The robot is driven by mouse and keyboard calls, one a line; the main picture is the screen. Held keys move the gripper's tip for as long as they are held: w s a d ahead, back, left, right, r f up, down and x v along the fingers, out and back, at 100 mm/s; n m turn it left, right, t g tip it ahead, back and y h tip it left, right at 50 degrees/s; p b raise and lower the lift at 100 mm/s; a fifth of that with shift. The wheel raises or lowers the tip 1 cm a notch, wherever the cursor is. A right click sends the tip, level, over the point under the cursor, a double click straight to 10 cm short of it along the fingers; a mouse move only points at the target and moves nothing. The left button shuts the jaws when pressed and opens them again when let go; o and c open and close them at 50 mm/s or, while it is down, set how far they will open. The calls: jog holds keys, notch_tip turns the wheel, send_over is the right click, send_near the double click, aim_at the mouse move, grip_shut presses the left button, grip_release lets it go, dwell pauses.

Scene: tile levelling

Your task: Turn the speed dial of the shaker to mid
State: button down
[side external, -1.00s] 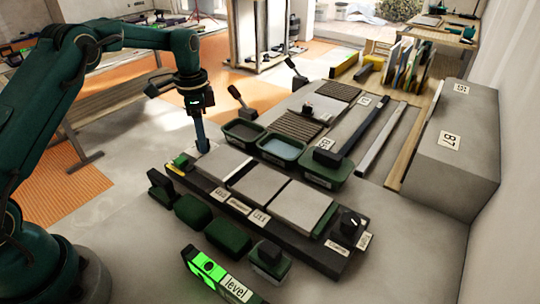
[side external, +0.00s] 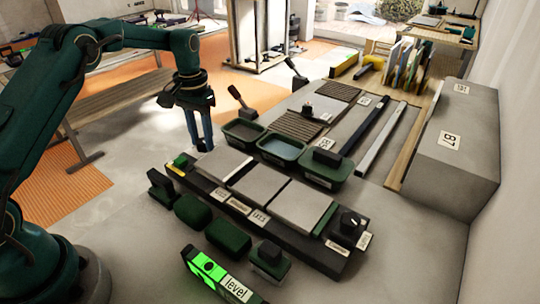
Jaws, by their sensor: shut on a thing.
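My gripper (side external: 203,146) points down at the left back end of a long dark base (side external: 290,236) that carries several pale tiles (side external: 298,204). Its two fingers show side by side and are shut. The thing between the tips is too small and hidden to make out. A black round knob with a white mark (side external: 349,221) sits on the right end of the base, well apart from my gripper. Small labels (side external: 342,241) lie near this knob, too small to read surely. Whether this knob is the shaker's speed dial, I cannot tell.
Green tubs (side external: 283,150) stand just right of my gripper. Dark green blocks (side external: 190,211) and a lit green level (side external: 207,268) lie in front of the base. A large grey block (side external: 455,150) stands at the right. A black lever-like tool (side external: 238,96) stands behind.

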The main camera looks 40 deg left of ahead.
aim_at(203, 140)
jog(key=shift+r+n, duration=0.1)
jog(key=shift+n, duration=0.5)
jog(key=c, duration=0.5)
grip_release()
jog(key=shift+r, duration=2.55)
